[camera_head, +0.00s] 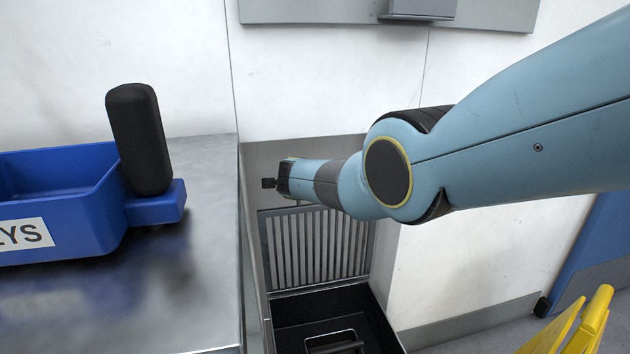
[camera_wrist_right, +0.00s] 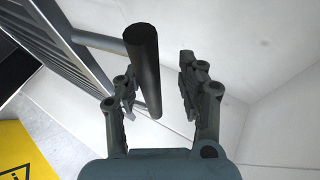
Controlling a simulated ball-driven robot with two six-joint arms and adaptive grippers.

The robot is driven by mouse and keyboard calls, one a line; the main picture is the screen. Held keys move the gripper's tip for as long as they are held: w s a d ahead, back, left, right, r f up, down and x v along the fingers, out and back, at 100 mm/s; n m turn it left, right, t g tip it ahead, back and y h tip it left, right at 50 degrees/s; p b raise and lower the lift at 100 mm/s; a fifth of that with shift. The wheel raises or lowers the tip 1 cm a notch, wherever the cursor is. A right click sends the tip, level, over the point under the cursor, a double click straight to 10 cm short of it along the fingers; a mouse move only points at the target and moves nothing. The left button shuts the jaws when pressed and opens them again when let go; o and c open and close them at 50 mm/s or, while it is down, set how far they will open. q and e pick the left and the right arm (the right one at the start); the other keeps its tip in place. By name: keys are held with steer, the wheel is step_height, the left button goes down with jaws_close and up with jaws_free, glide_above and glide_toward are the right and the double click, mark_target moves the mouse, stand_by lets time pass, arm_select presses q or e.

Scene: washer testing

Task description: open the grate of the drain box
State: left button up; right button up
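The drain box (camera_head: 377,317) is a dark open box on the floor, low in the middle of the head view. Its slatted metal grate (camera_head: 318,250) stands raised and nearly upright at the back of the box; its bars also show at the upper left of the wrist view (camera_wrist_right: 62,50). A black cylindrical handle (camera_wrist_right: 143,65) by the grate lies between the fingers of my right gripper (camera_wrist_right: 158,92), nearer the left finger, with a gap to the right finger. In the head view my right wrist hides most of this gripper. My left gripper is out of view.
A metal counter (camera_head: 170,290) stands at the left with a blue tray (camera_head: 90,215) and a black upright block (camera_head: 139,140). White walls are close behind and to the right. A yellow floor sign (camera_head: 575,330) stands at the lower right.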

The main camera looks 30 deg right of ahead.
steer(key=shift+v, duration=3.65)
steer(key=s+d+f+n+g+p, duration=0.1)
steer(key=s+d+f+n+p, duration=0.2)
steer(key=s+f, duration=0.85)
steer(key=s+d+f+n+p, duration=0.2)
steer(key=s+f+n, duration=0.3)
steer(key=s+f, duration=0.65)
steer(key=s+a+f+n+g+y, duration=0.1)
steer(key=s+f+n, duration=0.3)
steer(key=s, duration=1.2)
steer(key=s+a+f+n+g+y+p, duration=0.1)
steer(key=s+a+f+n+g+y, duration=0.1)
steer(key=s, duration=1.4)
steer(key=s+a+f+n+g+y+p, duration=0.1)
steer(key=s+f+n+g, duration=0.4)
steer(key=s, duration=1)
step_height(320, 180, down, 3)
steer(key=a+n+y, duration=0.1)
steer(key=n+y, duration=0.1)
steer(key=n, duration=0.2)
steer(key=shift+s+a+r+n+y, duration=0.2)
steer(key=shift+s+a+n+y, duration=0.1)
steer(key=shift+s+y, duration=0.1)
